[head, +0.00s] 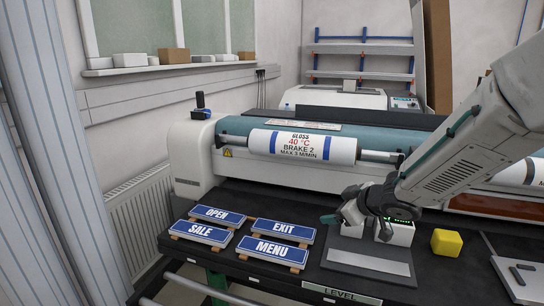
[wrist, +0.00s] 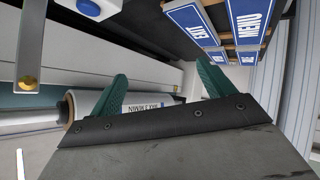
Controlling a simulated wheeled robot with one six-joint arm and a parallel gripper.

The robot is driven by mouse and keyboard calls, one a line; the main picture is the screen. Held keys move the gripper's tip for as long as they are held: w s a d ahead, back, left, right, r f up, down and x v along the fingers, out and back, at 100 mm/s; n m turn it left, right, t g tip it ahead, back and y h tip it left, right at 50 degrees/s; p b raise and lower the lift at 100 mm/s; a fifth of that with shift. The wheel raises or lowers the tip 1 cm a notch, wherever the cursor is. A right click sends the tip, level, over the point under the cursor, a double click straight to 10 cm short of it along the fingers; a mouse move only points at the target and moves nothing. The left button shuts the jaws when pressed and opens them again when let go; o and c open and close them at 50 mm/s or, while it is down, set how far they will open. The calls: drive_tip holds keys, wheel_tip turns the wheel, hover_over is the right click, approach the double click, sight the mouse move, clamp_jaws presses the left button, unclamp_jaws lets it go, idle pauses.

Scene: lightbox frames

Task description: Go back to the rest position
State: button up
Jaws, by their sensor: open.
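My gripper (head: 338,214) hangs over the black bench, right of the blue signs and in front of the laminator roll. In the wrist view my gripper (wrist: 162,84) shows two green fingers spread apart with nothing between them. My grey arm reaches in from the right in the head view. The far finger is partly hidden in the head view.
Blue signs OPEN (head: 217,214), SALE (head: 201,232), EXIT (head: 282,230) and MENU (head: 272,250) lie on wooden strips. A white block with a green display (head: 400,231), a grey plate (head: 368,263) and a yellow cube (head: 446,242) are near my gripper.

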drive_tip(key=s+d+r+m+g+h, duration=0.2)
drive_tip(key=s+d+r+m+h, duration=0.55)
drive_tip(key=s+d, duration=0.45)
drive_tip(key=s+a+m+g+y, duration=0.1)
drive_tip(key=s+a+g, duration=0.1)
drive_tip(key=s, duration=1)
drive_tip(key=s+a+m+g+y, duration=0.1)
drive_tip(key=s+g, duration=0.3)
drive_tip(key=s, duration=0.8)
drive_tip(key=shift+a+r, duration=0.3)
drive_tip(key=shift+a, duration=0.4)
drive_tip(key=shift+m+y, duration=0.25)
drive_tip(key=shift+d, duration=0.2)
